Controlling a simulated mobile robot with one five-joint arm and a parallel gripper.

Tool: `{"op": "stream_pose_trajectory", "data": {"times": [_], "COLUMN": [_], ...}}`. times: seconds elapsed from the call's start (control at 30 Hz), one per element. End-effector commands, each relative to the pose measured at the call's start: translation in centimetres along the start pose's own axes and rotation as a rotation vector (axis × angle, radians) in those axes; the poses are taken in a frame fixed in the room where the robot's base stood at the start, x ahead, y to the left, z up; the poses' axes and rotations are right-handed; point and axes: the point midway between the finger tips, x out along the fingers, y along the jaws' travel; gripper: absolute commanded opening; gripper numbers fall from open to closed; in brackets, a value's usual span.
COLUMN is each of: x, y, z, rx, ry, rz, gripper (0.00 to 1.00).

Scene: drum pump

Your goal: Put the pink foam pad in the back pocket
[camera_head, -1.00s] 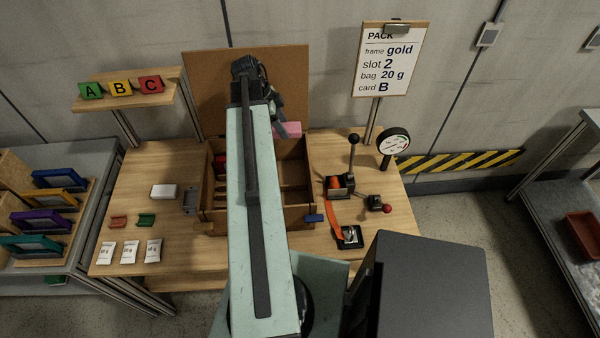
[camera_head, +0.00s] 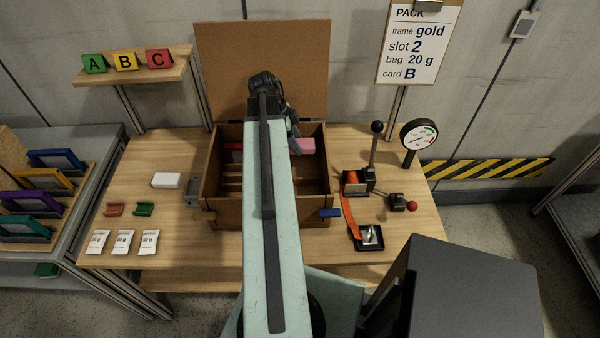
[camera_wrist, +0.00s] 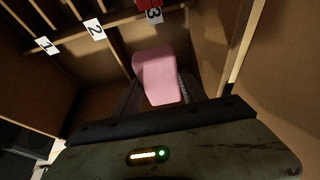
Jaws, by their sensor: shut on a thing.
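The pink foam pad (camera_wrist: 160,78) is between the fingers of my gripper (camera_wrist: 160,98) in the wrist view, and the gripper is shut on it. In the head view the pad (camera_head: 304,146) shows at the back right inside the open brown crate (camera_head: 317,188), just right of my arm. The wrist view shows the pad below the slot labels 1, 2 and 3, nearest label 3 (camera_wrist: 153,12), close to a crate wall (camera_wrist: 215,45). My arm hides the crate's middle and most of the gripper in the head view. I cannot tell whether the pad touches the crate.
The crate's lid (camera_head: 300,60) stands open behind it. A lever (camera_head: 376,145), a gauge (camera_head: 419,135) and an orange strap (camera_head: 350,215) are at the right. White bags (camera_head: 123,242) and a white block (camera_head: 166,180) lie at the left. A dark box (camera_head: 450,290) is at front right.

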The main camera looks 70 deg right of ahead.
Motion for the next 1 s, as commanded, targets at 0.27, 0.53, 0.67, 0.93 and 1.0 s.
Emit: {"op": "stream_pose_trajectory", "data": {"times": [0.27,0.53,0.67,0.93,1.0], "x": [4.9,5.9,8.0,8.9,8.9], "y": [0.0,0.0,0.0,0.0,0.0], "z": [2.0,2.5,3.4,3.8,3.8], "rx": [-0.001,-0.001,-0.001,-0.002,-0.002], "ry": [0.0,0.0,0.0,0.0,0.0], "rz": [0.0,0.0,0.0,0.0,-0.001], "gripper": [0.05,0.05,0.05,0.05,0.05]}}
